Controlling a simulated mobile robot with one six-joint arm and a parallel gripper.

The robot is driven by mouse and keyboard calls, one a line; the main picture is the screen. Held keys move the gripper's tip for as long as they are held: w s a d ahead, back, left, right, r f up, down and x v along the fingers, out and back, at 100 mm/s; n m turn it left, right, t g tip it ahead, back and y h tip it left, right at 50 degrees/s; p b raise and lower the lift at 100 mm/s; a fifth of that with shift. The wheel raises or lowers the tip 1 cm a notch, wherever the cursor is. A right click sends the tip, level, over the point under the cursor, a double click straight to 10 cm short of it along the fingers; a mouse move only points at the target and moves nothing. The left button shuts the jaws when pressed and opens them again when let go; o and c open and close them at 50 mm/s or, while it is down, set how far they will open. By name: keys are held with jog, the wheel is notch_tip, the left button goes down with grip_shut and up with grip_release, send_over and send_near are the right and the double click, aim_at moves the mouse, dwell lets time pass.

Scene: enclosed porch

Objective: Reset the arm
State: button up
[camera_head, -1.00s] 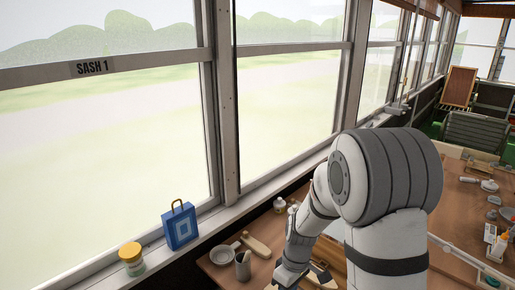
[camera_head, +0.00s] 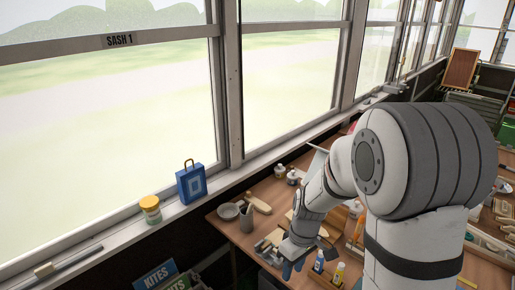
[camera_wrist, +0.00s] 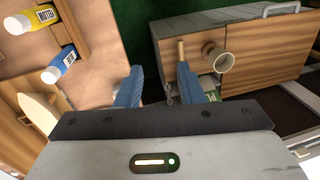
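My gripper (camera_head: 274,258) is low over the front left edge of the wooden worktable (camera_head: 226,226) in the head view. In the wrist view its two blue fingers (camera_wrist: 167,92) stand wide apart, and nothing is held between them. The dark green floor shows beyond the gap. My arm is bent, with its large elbow joint high at the right of the head view and the forearm sloping down to the left.
A yellow-labelled bottle (camera_head: 338,273) and a blue-labelled bottle (camera_head: 318,262) stand close to my gripper. A pale cup (camera_wrist: 217,60) shows beside the right finger.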

jog(key=s+d+r+m+t, duration=0.2)
jog(key=s+d+r+m, duration=0.1)
jog(key=s+r, duration=0.3)
jog(key=s+d+r+m+t+h, duration=0.1)
jog(key=s+d+r+m+t, duration=0.1)
jog(key=s+r+m, duration=0.3)
notch_tip(320, 180, up, 4)
jog(key=shift+s+d+r, duration=0.25)
jog(key=shift+s+d, duration=0.2)
jog(key=shift+s, duration=0.75)
dwell(0.6)
